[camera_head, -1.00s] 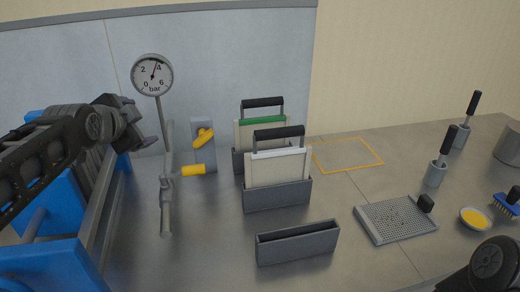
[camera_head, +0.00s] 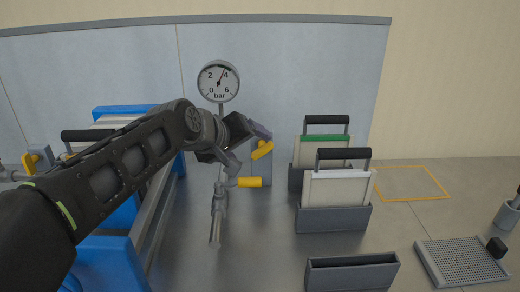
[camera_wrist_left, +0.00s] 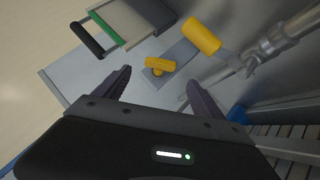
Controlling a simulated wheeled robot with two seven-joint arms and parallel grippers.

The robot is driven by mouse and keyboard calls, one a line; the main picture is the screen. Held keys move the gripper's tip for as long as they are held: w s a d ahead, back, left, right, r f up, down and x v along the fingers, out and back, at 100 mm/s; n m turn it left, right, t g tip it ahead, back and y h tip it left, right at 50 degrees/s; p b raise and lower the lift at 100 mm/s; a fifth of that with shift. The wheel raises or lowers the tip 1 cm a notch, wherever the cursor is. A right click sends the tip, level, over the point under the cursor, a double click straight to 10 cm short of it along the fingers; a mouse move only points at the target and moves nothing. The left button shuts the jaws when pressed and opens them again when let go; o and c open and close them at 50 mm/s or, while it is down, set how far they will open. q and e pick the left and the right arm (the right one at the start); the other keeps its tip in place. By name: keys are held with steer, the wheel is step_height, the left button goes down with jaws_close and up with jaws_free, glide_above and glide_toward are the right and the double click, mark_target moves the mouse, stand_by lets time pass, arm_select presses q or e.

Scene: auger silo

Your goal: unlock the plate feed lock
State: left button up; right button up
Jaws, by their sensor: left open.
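A yellow turn knob (camera_head: 262,150) sits on an upright grey block (camera_head: 262,172) against the back panel. It also shows in the left wrist view (camera_wrist_left: 160,66), just ahead of the fingertips. No label shows, so I cannot tell for sure that it is the plate feed lock. My left gripper (camera_head: 248,148) is open and empty, and partly covers the block in the head view. In the left wrist view its fingers (camera_wrist_left: 158,85) stand apart on either side of the knob's near end, and I see no contact. My right gripper is out of view.
A pipe valve with a yellow handle (camera_head: 249,182) stands close beside the block, below a pressure gauge (camera_head: 218,81). Two handled plates in grey holders (camera_head: 333,219) stand to the right. An empty grey holder (camera_head: 352,275) is in front. Blue machinery (camera_head: 120,109) lies left.

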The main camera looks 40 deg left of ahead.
mark_target(259, 152)
arm_select(q)
steer(key=x, duration=0.7)
steer(key=shift+w+f, duration=0.25)
steer(key=shift+w, duration=0.05)
steer(key=shift+c, duration=0.6)
steer(key=c, duration=1.2)
steer(key=f+n+t+h+b, duration=0.1)
steer(key=t+b, duration=0.1)
steer(key=b, duration=0.8)
steer(key=shift+s+a+n+h+b, duration=0.1)
steer(key=shift+a+n+h+b, duration=0.05)
steer(key=shift+n+h+b, duration=0.2)
steer(key=shift+c, duration=0.2)
steer(key=shift+r, duration=0.1)
steer(key=shift+r+n+h, duration=0.2)
steer(key=shift+n+h, duration=0.05)
